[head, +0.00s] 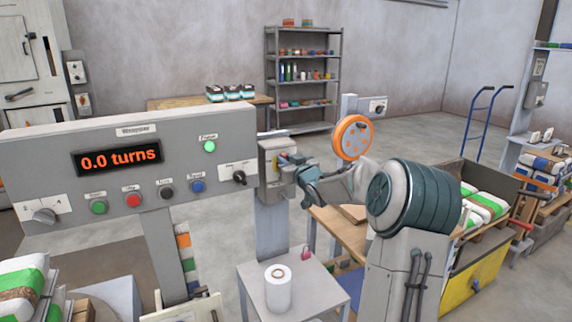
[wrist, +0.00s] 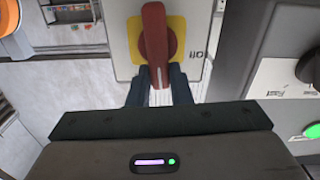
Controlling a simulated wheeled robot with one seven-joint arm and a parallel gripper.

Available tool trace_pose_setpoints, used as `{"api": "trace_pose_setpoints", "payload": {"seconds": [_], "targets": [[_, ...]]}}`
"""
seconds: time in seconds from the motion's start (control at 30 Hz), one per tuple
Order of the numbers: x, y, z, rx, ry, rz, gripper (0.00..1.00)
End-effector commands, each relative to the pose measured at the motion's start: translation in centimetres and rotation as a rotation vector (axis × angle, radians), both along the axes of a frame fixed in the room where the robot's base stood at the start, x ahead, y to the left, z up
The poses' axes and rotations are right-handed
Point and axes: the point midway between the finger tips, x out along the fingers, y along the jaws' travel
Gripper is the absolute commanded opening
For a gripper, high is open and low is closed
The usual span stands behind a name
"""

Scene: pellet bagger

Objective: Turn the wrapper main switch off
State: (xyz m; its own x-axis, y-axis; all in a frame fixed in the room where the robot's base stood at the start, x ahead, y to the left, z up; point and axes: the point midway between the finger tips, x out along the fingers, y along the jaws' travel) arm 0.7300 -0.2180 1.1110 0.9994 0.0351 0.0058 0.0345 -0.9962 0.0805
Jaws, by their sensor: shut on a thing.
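The wrapper main switch is a red rotary handle (wrist: 155,32) on a yellow plate (wrist: 178,30), on the front of a grey box (wrist: 122,42). The handle runs up and down in the wrist view. In the head view the box (head: 268,160) stands on a grey post just right of the wrapper panel; there my gripper (head: 290,170) largely hides the handle. My gripper (wrist: 158,78) is shut on the lower end of the red handle in the wrist view.
The wrapper panel (head: 60,145) reads "0.0 turns" and has a lit green lamp (head: 209,146), buttons and selector knobs. An orange disc (head: 352,138) is close behind my wrist. A small table with a white roll (head: 278,288) stands below. Open floor lies behind.

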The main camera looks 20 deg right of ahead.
Motion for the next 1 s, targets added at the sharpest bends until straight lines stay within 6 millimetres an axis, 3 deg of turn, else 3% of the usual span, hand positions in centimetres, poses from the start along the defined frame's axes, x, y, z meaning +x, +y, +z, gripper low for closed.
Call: {"api": "trace_pose_setpoints", "payload": {"seconds": [0.03,1.0], "targets": [[0.0,0.2,-1.2,-0.026,0.013,0.002,0.0],[-0.1,1.2,-2.6,-0.91,-0.01,-0.005,0.0]]}}
